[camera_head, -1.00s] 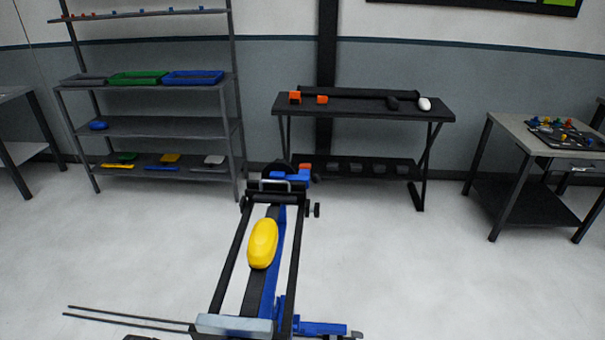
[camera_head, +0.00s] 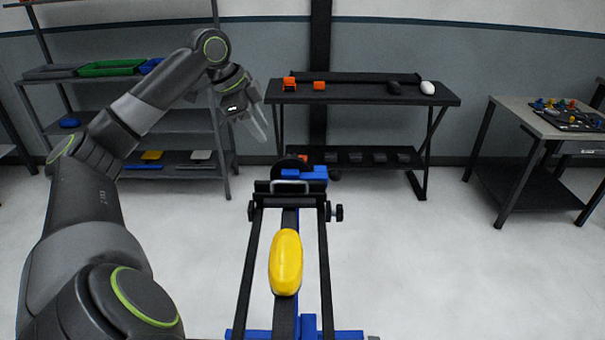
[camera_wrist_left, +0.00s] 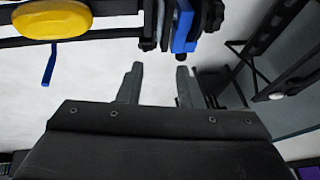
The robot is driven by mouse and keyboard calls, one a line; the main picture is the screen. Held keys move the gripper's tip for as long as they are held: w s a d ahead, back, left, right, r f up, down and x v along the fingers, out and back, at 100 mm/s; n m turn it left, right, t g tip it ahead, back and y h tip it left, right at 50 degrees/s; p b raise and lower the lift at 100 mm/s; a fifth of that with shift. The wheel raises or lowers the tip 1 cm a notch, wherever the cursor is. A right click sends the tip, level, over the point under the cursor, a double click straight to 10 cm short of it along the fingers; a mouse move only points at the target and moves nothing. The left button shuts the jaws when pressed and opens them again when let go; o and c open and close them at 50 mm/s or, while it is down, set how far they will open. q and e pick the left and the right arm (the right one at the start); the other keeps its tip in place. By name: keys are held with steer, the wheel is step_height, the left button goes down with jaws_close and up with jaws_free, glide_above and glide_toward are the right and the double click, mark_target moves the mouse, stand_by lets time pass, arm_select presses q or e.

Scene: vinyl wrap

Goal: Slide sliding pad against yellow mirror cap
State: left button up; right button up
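The yellow mirror cap (camera_head: 285,262) lies lengthwise on a black and blue stand in the middle of the head view. It also shows at upper left in the left wrist view (camera_wrist_left: 52,19). My left gripper (camera_head: 257,122) is above and left of the stand's far end, apart from the cap. In the left wrist view its two fingers (camera_wrist_left: 157,82) are spread with bare floor between them. A blue piece (camera_head: 305,173) with an orange part sits at the stand's far end; I cannot tell whether this is the sliding pad. My right gripper is out of view.
A black table (camera_head: 367,97) at the back holds two orange blocks (camera_head: 319,86), a dark piece and a white piece (camera_head: 427,88). A shelf rack with trays (camera_head: 112,67) stands at left behind my arm. A side table (camera_head: 545,118) stands at right. The floor between is clear.

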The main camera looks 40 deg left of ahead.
mark_target(291, 184)
arm_select(q)
steer(key=p+x, duration=0.1)
steer(key=x, duration=1.5)
steer(key=shift+p, duration=0.4)
steer(key=shift+w+d+f, duration=0.1)
steer(key=shift+w+f, duration=0.1)
steer(key=shift+f, duration=0.35)
steer(key=c, duration=0.6)
jaws_close()
